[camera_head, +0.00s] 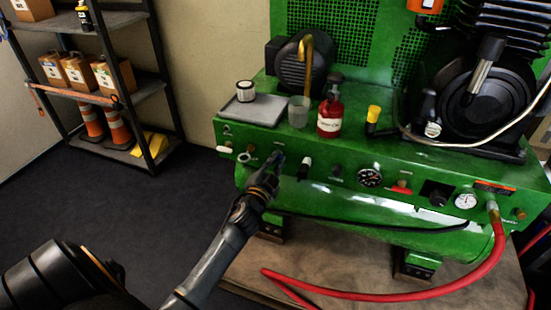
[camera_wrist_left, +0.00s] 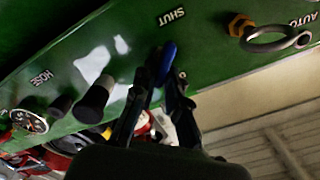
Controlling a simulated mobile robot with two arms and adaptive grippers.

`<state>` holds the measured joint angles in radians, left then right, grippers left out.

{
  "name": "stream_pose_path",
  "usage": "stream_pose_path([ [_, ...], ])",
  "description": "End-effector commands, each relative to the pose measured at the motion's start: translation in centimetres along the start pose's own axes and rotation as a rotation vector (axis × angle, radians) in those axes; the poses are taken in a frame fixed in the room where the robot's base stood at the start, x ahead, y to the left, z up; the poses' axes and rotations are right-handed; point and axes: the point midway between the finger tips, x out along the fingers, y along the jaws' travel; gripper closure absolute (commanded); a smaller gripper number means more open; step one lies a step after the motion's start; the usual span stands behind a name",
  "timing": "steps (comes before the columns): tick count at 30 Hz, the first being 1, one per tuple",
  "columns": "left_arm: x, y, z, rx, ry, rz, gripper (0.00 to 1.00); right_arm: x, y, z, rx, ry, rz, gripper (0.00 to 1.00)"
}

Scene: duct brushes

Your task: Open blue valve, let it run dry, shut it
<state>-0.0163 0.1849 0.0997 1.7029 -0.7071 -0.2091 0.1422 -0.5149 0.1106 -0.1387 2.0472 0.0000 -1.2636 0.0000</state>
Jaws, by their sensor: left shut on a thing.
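The blue valve handle (camera_head: 279,159) is on the front of the green compressor panel, left of a row of knobs and gauges. In the left wrist view the blue handle (camera_wrist_left: 167,62) lies between the fingertips, near the word SHUT on the panel. My left gripper (camera_head: 268,174) is shut on it; in the left wrist view its two dark fingers (camera_wrist_left: 161,88) reach up to the handle. The fingers partly hide the valve, and I cannot see any flow from it. My right gripper is not in view.
A dark knob (camera_head: 305,165) is close on the right of the gripper. A red hose (camera_head: 400,296) curves below. Shelves (camera_head: 148,90) stand at the left; the floor between is clear.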

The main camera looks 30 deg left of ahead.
Motion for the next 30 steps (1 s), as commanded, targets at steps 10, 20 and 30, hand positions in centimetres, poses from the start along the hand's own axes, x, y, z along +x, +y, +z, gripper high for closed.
stream_pose_path([
  [10,0.0,0.5,0.0,0.327,0.0,0.001,1.0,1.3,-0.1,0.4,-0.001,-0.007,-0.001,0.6],
  [20,0.0,0.9,0.2,0.613,0.001,0.001,1.0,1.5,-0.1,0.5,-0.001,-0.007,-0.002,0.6],
  [30,0.0,1.0,0.4,0.793,0.002,0.001,1.0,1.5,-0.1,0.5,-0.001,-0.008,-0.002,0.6],
])
